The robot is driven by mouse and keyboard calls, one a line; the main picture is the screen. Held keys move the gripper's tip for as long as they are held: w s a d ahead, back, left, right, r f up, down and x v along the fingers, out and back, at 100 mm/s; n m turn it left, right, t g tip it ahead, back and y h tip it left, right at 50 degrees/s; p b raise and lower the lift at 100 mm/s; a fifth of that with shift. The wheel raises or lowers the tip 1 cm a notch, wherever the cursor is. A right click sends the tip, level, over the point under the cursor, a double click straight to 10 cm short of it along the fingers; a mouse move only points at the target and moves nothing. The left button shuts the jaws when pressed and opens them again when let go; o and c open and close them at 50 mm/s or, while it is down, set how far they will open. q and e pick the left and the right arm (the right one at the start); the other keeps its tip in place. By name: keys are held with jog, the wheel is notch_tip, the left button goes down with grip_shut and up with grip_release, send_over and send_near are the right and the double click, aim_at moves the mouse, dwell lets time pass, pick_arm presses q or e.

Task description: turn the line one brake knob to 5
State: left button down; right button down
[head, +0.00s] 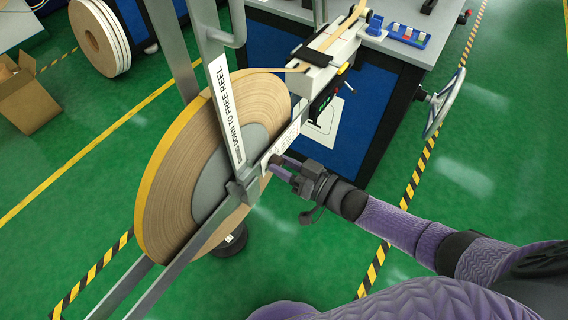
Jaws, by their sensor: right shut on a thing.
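The large tape reel (195,170) stands upright in its metal frame left of centre, with tan tape and a yellow outer edge. The brake knob (276,160) is a small dark piece at the reel's hub bar, beside a white label plate. My right gripper (279,164) reaches in from the right and is shut on the knob. The fingers hide most of the knob, and its scale and setting are too small to read. My left gripper is not in view.
A grey machine bench (400,45) with a blue front stands behind, with a handwheel (443,103) on its right side. A frame bar labelled "down to free reel" (226,115) crosses the reel. An open cardboard box (28,95) sits at far left.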

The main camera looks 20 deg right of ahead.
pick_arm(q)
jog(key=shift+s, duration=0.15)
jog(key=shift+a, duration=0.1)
pick_arm(e)
jog(key=shift+c, duration=1.6)
grip_release()
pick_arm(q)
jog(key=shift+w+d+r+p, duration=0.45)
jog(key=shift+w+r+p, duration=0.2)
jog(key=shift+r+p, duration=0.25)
pick_arm(e)
jog(key=v, duration=1)
